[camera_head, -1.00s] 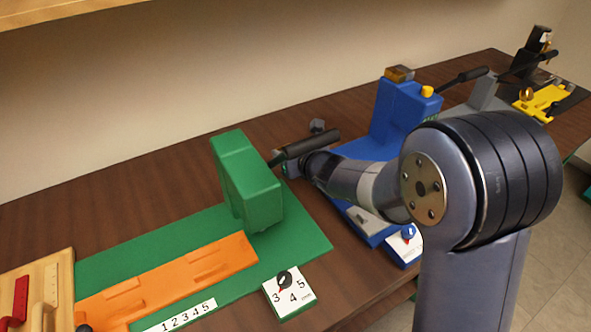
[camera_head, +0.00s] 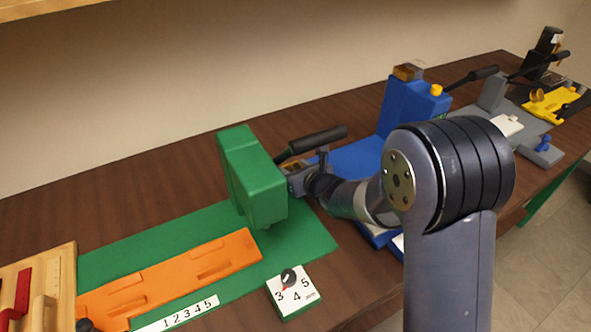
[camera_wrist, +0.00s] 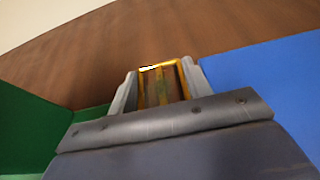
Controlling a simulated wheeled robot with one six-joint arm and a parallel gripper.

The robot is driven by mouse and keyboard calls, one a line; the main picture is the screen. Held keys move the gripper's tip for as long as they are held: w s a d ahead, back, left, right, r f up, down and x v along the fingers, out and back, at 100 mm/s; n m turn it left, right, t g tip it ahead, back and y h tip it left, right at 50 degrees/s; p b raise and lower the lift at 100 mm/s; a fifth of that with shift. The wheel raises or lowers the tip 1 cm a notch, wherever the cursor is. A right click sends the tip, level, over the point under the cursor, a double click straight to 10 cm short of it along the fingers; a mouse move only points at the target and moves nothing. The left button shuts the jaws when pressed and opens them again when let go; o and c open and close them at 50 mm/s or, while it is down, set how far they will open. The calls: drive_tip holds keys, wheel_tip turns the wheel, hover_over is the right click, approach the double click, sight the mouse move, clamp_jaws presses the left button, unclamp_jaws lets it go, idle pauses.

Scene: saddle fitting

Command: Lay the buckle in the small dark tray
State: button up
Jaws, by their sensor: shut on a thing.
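The buckle (camera_wrist: 160,88) is a gold-yellow rectangular frame, held between the two grey fingers of my gripper (camera_wrist: 158,92) in the wrist view. Brown table shows past and through it. In the head view my gripper (camera_head: 297,180) is small and partly hidden beside the green block, above the strip between the green and blue stations. The buckle cannot be clearly made out there. I cannot pick out the small dark tray in either view.
A tall green block (camera_head: 252,178) on a green base stands left of my gripper, with a black-handled lever (camera_head: 317,139) close above. A blue station (camera_head: 408,108) is to the right. An orange plate (camera_head: 185,272) and a numbered dial (camera_head: 293,290) lie in front.

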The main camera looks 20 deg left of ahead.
drive_tip(key=o, duration=0.7)
drive_tip(key=shift+f, duration=0.2)
drive_tip(key=shift+s+r, duration=0.1)
